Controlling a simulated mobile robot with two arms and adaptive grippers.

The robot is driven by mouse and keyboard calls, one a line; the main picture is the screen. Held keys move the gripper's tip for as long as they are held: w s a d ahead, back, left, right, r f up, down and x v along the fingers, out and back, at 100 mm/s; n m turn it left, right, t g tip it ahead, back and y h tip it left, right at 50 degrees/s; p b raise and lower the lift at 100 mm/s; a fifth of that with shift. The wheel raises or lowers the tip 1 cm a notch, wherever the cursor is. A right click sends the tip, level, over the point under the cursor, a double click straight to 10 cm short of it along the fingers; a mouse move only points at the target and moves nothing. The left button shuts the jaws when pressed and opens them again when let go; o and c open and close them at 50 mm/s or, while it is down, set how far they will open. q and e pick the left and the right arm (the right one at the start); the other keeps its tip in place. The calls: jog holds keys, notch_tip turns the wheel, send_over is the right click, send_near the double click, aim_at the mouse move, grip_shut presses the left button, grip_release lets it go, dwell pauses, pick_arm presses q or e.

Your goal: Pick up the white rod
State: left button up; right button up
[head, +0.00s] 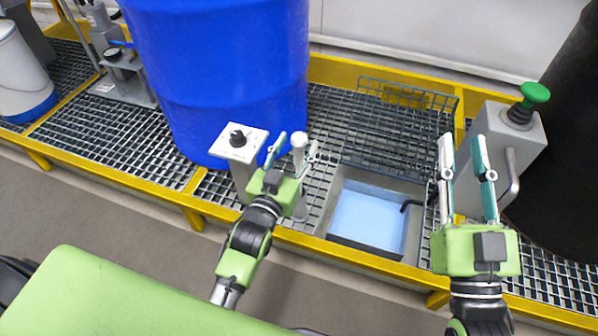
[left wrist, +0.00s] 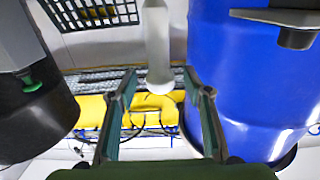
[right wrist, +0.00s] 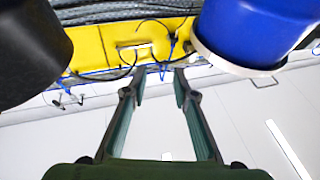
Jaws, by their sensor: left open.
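The white rod (head: 299,147) stands upright on the grating in front of the blue drum, with a rounded top. In the left wrist view the rod (left wrist: 157,45) hangs from the top edge, its rounded end between the fingertips, with gaps on both sides. My left gripper (head: 294,150) is open around the rod's upper part and does not visibly touch it. The rod's lower part is partly hidden behind the gripper. My right gripper (head: 462,142) is open and empty, beside the grey post at the right.
A large blue drum (head: 220,70) stands behind the rod. A white-topped switch post (head: 238,145) is close to its left. A light-blue basin (head: 368,215) with a raised grid lid (head: 405,125) lies to its right.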

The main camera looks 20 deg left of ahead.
pick_arm(q)
jog(key=shift+w, duration=1.1)
jog(key=c, duration=1.2)
pick_arm(e)
jog(key=r, duration=0.1)
jog(key=s+r+t, duration=0.1)
jog(key=r+t, duration=0.1)
jog(key=shift+s+r+y, duration=0.1)
jog(key=shift+s+y, duration=0.2)
jog(key=shift+s, duration=0.05)
pick_arm(q)
jog(key=shift+r, duration=0.15)
pick_arm(e)
jog(key=shift+w, duration=0.1)
